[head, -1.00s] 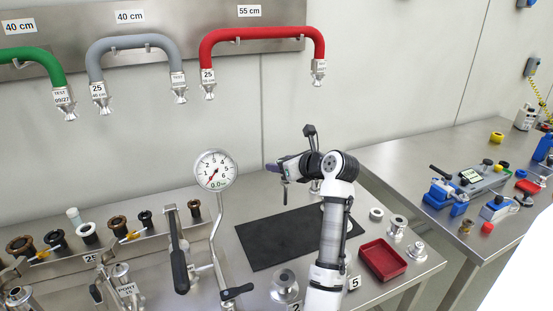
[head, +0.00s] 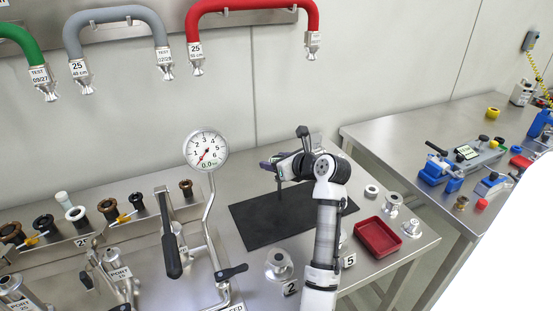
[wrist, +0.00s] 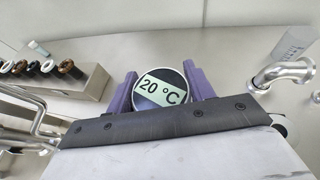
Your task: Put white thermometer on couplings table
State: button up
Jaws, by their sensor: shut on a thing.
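My gripper (head: 272,164) is shut on a thermometer above the near steel table (head: 345,275). In the wrist view, the thermometer's round head (wrist: 161,88), with a dark-edged pale face reading 20 °C, sits between the purple fingers. In the head view, a thin dark stem (head: 280,190) hangs below the fingers, over the black mat; the thermometer's head is mostly hidden there. The near table carries metal couplings (head: 390,203) at its right, so it seems to be the couplings table. I cannot tell whether the stem's tip touches the mat.
A black mat (head: 260,226) lies under my gripper. A pressure gauge (head: 206,151) and levers stand to its left. A red tray (head: 377,238) lies to its right. Hoses (head: 252,7) hang on the wall. A second table (head: 400,140) at right holds blue tools.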

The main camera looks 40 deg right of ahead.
jog(key=shift+f, duration=0.25)
jog(key=o, duration=1.2)
